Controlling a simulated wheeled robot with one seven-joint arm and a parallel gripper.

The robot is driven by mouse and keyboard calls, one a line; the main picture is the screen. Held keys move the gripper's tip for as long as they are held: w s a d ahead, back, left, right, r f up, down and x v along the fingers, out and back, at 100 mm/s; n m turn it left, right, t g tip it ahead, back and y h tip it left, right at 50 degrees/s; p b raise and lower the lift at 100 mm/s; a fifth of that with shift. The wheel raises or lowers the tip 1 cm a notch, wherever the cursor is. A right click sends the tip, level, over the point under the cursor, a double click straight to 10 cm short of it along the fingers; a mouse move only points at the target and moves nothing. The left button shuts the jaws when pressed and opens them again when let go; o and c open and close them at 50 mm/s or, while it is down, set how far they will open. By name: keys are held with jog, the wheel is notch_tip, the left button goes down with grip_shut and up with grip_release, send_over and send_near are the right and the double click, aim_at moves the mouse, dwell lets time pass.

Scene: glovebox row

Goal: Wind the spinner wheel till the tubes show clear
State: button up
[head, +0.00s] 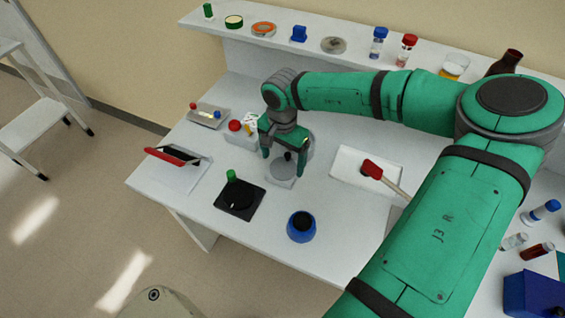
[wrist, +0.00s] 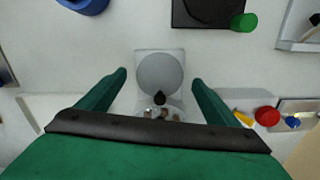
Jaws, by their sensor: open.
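The spinner (head: 281,178) stands on the white bench, a pale base with a grey wheel (wrist: 160,72) on it. A black knob (wrist: 160,98) sits at the wheel's edge nearest my palm in the wrist view. Small tube-like parts (wrist: 161,113) show just below the knob, partly cut off by my gripper; their contents are too small to tell. My gripper (wrist: 159,77) is open and points down over the spinner, one finger on each side of the wheel with gaps. In the head view my gripper (head: 283,157) hides part of the spinner.
A black plate with a green knob (head: 231,175) and a blue round pot (head: 301,226) stand nearby in front. A white tray (head: 348,153) with a red-headed tool (head: 373,169) lies right. A red-edged stand (head: 172,155) is left. Bottles and dishes line the back shelf (head: 225,34).

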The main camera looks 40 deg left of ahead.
aim_at(283, 165)
jog(key=shift+f, duration=1.1)
jog(key=c, duration=1.1)
jog(key=shift+o, duration=0.2)
jog(key=shift+m, duration=0.3)
jog(key=m, duration=0.4)
jog(key=shift+a, duration=0.15)
jog(key=m, duration=0.4)
jog(key=shift+a, duration=0.1)
jog(key=shift+m, duration=0.4)
